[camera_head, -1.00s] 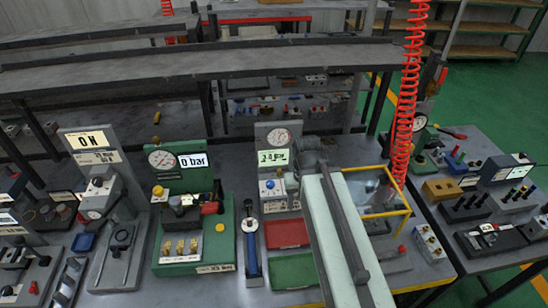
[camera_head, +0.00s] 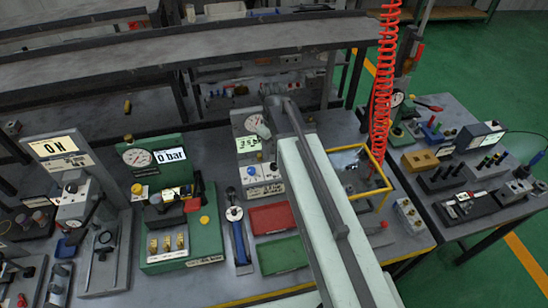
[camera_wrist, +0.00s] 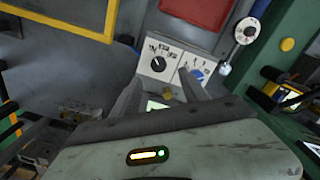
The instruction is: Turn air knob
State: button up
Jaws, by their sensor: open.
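The grey air unit (camera_head: 243,146) stands mid-bench with a round gauge, a lit green display and a white knob panel. In the wrist view, where the scene appears turned round, the panel holds a black dial (camera_wrist: 158,65) and a blue knob (camera_wrist: 197,73). Which one is the air knob I cannot tell. My gripper (camera_wrist: 160,84) is open, its fingers reaching toward the panel. The right fingertip lies beside the blue knob, between it and the dial; contact is unclear. The left finger is left of the dial. In the head view, my arm hides part of the unit.
A red tray (camera_head: 272,218) and a green tray (camera_head: 281,255) lie in front of the unit. A yellow-framed box (camera_head: 381,194) and red coiled hose (camera_head: 382,90) are right.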

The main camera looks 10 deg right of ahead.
aim_at(274, 165)
notch_tip(274, 165, down, 8)
jog(key=b, duration=0.8)
jog(key=shift+w+d+f, duration=0.1)
jog(key=shift+f, duration=0.05)
grip_shut()
